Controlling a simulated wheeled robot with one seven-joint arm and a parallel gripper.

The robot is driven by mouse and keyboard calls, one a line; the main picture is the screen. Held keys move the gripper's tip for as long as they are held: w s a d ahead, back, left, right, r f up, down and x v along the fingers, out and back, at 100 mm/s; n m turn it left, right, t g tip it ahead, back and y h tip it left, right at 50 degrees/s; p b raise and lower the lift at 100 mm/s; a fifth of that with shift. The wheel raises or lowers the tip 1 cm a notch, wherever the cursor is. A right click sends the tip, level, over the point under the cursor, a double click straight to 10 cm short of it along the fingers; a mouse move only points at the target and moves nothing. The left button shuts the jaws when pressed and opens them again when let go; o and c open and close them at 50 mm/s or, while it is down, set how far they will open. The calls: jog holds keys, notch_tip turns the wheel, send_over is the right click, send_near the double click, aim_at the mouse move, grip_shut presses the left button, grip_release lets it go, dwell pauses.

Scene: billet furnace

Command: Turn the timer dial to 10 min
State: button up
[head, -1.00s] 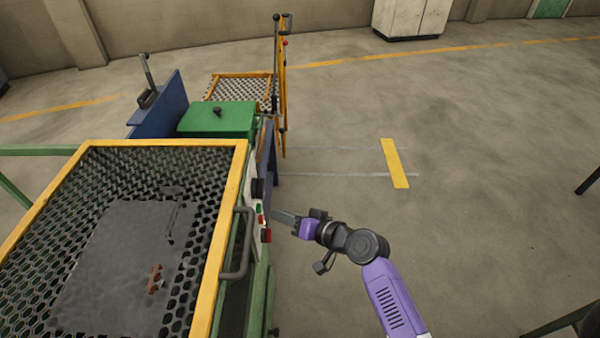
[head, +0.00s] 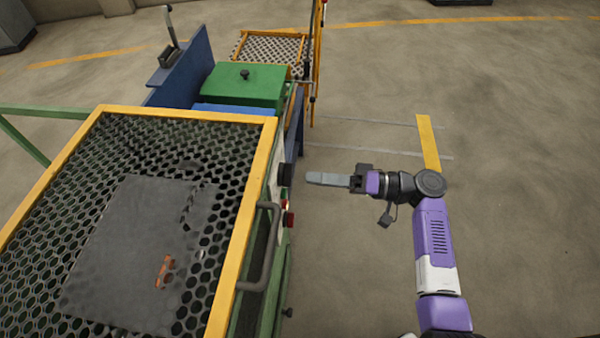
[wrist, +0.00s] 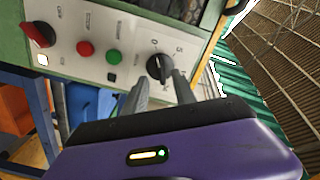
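The timer dial is a black round knob (wrist: 159,67) on the pale control panel (wrist: 130,30) in the wrist view. The marks 0 and 5 show beside it; other marks are hidden or too small to read. I cannot tell its exact setting. In the head view the dial (head: 286,174) sticks out from the machine's right side. My gripper (wrist: 161,78) is open, its two grey fingers apart and pointing at the dial, one toward each side of it. In the head view my gripper (head: 310,178) is a short way right of the dial, with a visible gap.
The panel also has a red rotary switch (wrist: 38,34), a red button (wrist: 85,48) and a green button (wrist: 113,56). A grey handle (head: 265,250) sticks out from the yellow-framed mesh guard (head: 258,170). The floor right of the machine is clear.

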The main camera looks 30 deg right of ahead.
aim_at(288, 175)
jog(key=shift+x, duration=2.3)
grip_shut()
